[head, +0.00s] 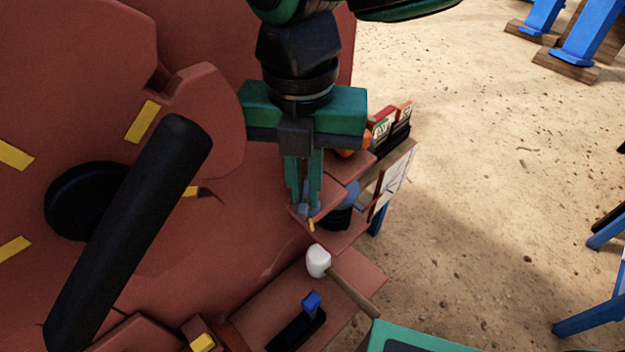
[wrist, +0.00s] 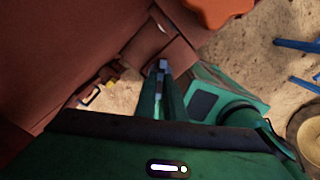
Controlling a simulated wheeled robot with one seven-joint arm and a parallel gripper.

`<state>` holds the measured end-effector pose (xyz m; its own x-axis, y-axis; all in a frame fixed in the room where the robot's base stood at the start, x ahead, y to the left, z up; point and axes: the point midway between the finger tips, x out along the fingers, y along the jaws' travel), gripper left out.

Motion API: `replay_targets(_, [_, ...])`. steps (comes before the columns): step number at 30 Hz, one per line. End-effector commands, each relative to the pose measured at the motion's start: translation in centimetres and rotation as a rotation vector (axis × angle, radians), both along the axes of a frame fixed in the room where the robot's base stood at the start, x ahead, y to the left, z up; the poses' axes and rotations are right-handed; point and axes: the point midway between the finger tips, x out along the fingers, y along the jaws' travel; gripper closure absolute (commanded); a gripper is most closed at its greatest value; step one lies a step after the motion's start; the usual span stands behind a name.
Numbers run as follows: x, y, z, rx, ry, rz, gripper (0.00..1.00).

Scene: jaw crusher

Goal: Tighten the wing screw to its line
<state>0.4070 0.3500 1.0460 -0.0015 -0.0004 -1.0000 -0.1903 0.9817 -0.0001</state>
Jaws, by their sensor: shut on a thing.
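My gripper (head: 306,206) points down in front of the red-brown crusher body (head: 225,225). Its fingers are close together, shut on the small blue-grey wing screw (head: 302,211) at a red-brown ledge. Most of the screw is hidden by the fingertips. A short yellow mark (head: 311,224), perhaps the line, shows just below the fingertips. In the wrist view the gripper (wrist: 161,72) is seen from above, with a small blue-grey piece of the screw (wrist: 162,65) at its tips. How the wings stand to the line cannot be told.
A thick black bar (head: 130,230) slants across the left. A white-headed mallet (head: 318,261) and a blue-topped black piece (head: 311,302) are on the lower red-brown shelf (head: 262,312). A board with papers (head: 393,178) stands to the right. Sandy ground (head: 480,180) lies open beyond.

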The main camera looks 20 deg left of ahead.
Motion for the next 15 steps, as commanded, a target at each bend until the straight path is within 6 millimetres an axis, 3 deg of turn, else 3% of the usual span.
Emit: replay_targets(15, [0.34,-0.11,-0.07,0.001,-0.002,-0.499,1.0])
